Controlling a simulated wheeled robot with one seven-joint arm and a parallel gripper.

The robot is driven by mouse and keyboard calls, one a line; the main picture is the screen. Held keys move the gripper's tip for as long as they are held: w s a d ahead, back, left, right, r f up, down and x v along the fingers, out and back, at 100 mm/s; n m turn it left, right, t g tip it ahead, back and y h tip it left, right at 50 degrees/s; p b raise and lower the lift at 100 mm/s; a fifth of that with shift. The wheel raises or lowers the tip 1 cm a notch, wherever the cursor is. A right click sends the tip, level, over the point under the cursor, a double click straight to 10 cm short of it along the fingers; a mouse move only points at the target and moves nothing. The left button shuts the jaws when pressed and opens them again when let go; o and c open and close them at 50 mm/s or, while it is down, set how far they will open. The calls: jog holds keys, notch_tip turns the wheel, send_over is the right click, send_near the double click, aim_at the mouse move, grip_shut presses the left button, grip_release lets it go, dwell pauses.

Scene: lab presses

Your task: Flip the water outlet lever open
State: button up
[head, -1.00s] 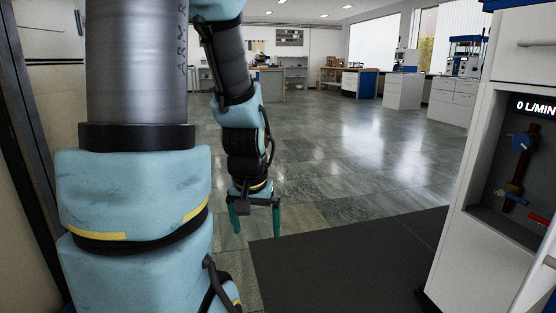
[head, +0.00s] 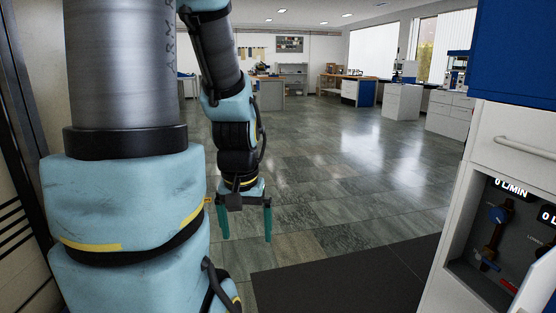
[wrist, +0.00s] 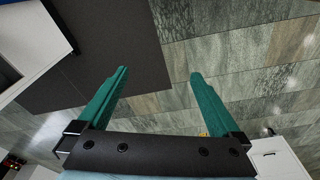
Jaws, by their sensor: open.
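A recessed panel (head: 467,268) in a white cabinet at the right edge of the head view holds valve fittings. A round blue knob (head: 498,215) sits on a brownish vertical pipe. Below it are a small blue and red handle (head: 482,259) and a red handle (head: 508,286) at the lower right. I cannot tell which one is the water outlet lever; the labels are too small. My gripper (head: 246,238) hangs fingers down, open and empty, well left of the panel. In the wrist view its two green fingers (wrist: 158,73) are spread over the floor.
Displays above the fittings (head: 512,188) read 0 L/MIN on the left; the right one is cut off. A drawer handle (head: 525,146) juts out above the panel. A dark mat (head: 340,280) lies before the cabinet. The tiled floor beyond is clear, with benches far back.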

notch_tip(320, 180, up, 10)
jog(key=p, duration=0.7)
jog(key=shift+f, duration=0.25)
